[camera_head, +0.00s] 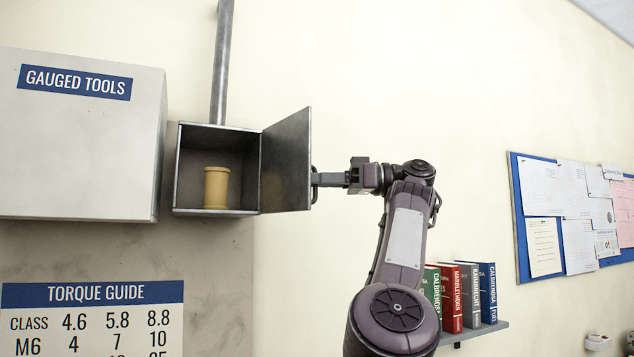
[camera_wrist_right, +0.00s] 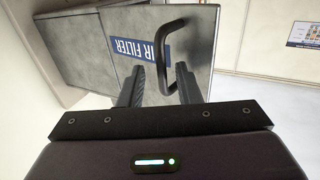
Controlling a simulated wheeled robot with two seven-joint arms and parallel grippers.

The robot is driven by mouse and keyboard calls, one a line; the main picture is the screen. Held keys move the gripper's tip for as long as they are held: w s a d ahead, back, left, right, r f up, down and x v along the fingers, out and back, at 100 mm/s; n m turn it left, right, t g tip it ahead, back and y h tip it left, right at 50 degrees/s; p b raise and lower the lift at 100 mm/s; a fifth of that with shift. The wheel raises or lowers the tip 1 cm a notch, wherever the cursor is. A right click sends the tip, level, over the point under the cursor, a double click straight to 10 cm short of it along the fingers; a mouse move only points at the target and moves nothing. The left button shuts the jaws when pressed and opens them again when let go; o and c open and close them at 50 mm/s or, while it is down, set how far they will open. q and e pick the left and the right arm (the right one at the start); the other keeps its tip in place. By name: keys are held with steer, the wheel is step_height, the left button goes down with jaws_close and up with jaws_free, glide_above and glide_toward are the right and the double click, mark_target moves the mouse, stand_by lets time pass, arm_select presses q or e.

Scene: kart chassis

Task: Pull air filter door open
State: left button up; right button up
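The air filter door (camera_head: 286,162) is a grey metal panel hinged on the right side of a wall box (camera_head: 190,165). It stands swung well open, out from the box. Its blue label shows on the door in the right wrist view (camera_wrist_right: 200,60). A dark looped handle (camera_wrist_right: 159,55) sticks out from the door face. My right gripper (camera_wrist_right: 160,80) is at the handle, its two fingers apart, with the lower part of the handle between them. I cannot tell whether a finger touches it. The right gripper also shows in the head view (camera_head: 322,180). My left gripper is out of view.
A tan cylindrical filter (camera_head: 216,188) stands inside the box. A pipe (camera_head: 222,60) runs up from the box. A gauged tools cabinet (camera_head: 80,140) is close on its left. A book shelf (camera_head: 475,333) and a notice board (camera_head: 522,220) are to the right.

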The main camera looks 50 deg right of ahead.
steer(key=v, duration=0.6)
steer(key=shift+s+d, duration=0.2)
steer(key=shift+d, duration=0.2)
steer(key=shift+s+f, duration=0.1)
steer(key=shift+s, duration=0.05)
